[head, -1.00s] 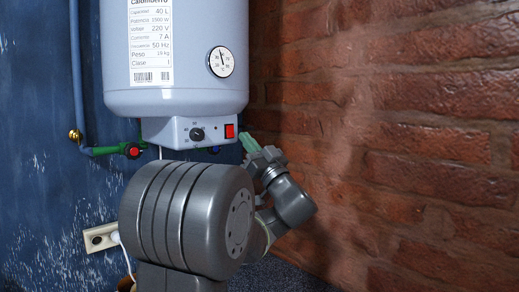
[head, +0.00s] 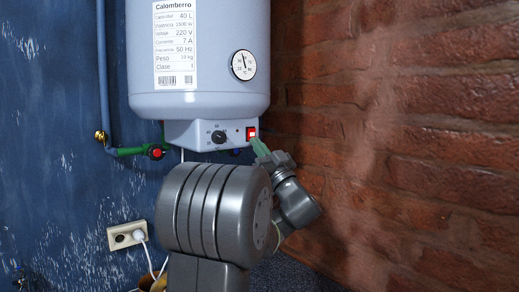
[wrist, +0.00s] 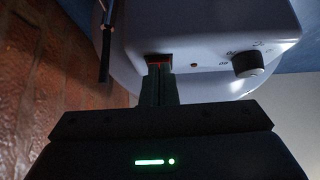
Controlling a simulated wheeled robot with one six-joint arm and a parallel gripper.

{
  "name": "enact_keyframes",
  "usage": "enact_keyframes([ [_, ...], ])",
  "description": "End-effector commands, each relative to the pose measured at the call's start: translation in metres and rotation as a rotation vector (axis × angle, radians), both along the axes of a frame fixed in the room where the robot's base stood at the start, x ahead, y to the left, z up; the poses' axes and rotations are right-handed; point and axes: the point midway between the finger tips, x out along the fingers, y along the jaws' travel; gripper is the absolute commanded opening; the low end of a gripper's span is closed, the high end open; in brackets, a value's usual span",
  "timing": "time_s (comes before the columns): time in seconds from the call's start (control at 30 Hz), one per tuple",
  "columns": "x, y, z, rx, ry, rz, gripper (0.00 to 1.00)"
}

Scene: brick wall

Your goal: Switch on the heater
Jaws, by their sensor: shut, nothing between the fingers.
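The heater is a pale grey-blue tank (head: 198,103) on the wall, with a control box (head: 180,133) below it. The box carries a black knob (head: 219,137) and a red rocker switch (head: 251,132) with a bright, pale patch on its face. My gripper (head: 257,146) is shut and empty, its green fingertips just below the switch. In the wrist view the dark fingers (wrist: 158,72) reach the switch (wrist: 158,60) and hide most of it; only a thin red strip shows. Contact looks likely but cannot be told for sure.
A brick wall (head: 420,130) stands close to the right. A green pipe with a red valve knob (head: 155,152) is left of the box. A wall socket (head: 127,235) with a white plug is lower left. A round gauge (head: 243,65) is on the tank.

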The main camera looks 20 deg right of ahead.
Motion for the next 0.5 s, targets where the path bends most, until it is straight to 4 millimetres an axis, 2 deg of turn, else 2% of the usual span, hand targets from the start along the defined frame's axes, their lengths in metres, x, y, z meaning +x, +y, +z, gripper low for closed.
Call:
enact_keyframes([
  [0.13,-0.001,-0.001,0.000,-0.001,0.000,-0.001,0.00],
  [0.27,-0.010,-0.004,-0.009,0.000,0.001,-0.004,0.00],
  [0.5,-0.048,-0.018,-0.044,0.002,0.002,-0.005,0.00],
])
